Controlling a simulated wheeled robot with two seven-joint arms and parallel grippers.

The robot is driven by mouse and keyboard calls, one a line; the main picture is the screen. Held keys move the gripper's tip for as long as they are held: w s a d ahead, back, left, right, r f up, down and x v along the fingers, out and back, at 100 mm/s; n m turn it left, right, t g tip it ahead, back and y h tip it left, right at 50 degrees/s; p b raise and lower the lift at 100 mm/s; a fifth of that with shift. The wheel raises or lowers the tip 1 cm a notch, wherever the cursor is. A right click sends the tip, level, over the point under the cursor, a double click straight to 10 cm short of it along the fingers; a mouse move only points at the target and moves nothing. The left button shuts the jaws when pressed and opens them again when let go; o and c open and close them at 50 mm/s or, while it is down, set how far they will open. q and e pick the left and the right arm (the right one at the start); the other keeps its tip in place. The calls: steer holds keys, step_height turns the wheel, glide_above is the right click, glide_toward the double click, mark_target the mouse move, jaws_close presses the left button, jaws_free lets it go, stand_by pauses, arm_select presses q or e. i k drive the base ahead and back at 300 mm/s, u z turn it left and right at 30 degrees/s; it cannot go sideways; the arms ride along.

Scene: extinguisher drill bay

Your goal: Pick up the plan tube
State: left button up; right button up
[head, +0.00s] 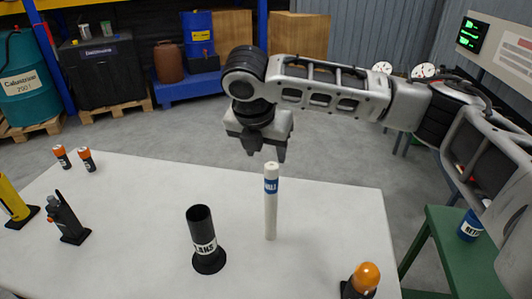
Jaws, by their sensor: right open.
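The plan tube is a slim white cylinder (271,215) with a blue label near its top. It stands upright on the white table (130,220), right of the middle. My right gripper (266,155) points down just above the tube's top end, its jaws open and nothing seen between them. The tips appear close to the tube's top; whether they touch it I cannot tell. A black open holder lettered "LANS" (202,235) stands to the left of the tube, its round base on the table. My left gripper is not in view.
An orange-domed black item (363,280) sits at the table's front right. A green stand (445,235) with a blue can (471,226) is beyond the right edge.

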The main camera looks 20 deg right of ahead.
mark_target(208, 258)
steer(key=k, duration=1)
